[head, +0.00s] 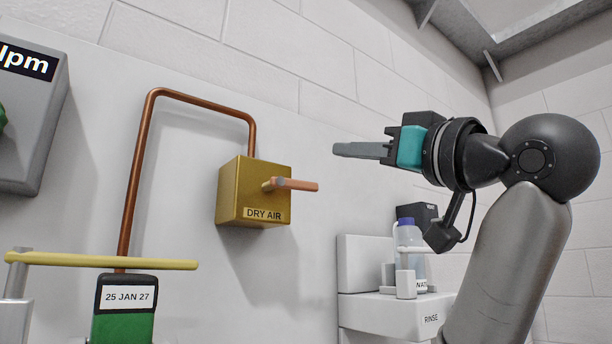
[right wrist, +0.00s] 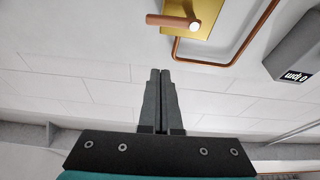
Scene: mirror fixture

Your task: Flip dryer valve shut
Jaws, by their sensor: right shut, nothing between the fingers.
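The dryer valve is a brass box (head: 238,192) labelled DRY AIR on the wall, with a copper-coloured lever handle (head: 295,185) on its front. In the head view the handle lies roughly level and points right. In the right wrist view the handle (right wrist: 172,21) shows at the top, beyond the fingertips, in front of the brass box (right wrist: 203,10). My right gripper (head: 336,149) is shut and empty, up and to the right of the handle and apart from it. It also shows in the right wrist view (right wrist: 160,72). My left gripper is not in view.
A copper pipe (head: 141,150) runs from the box down the wall. A green block (head: 125,322) dated 25 JAN 27 and a yellow bar (head: 110,261) are at lower left. A RINSE shelf (head: 385,312) with a bottle (head: 410,238) is below right. A grey meter (head: 35,130) is far left.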

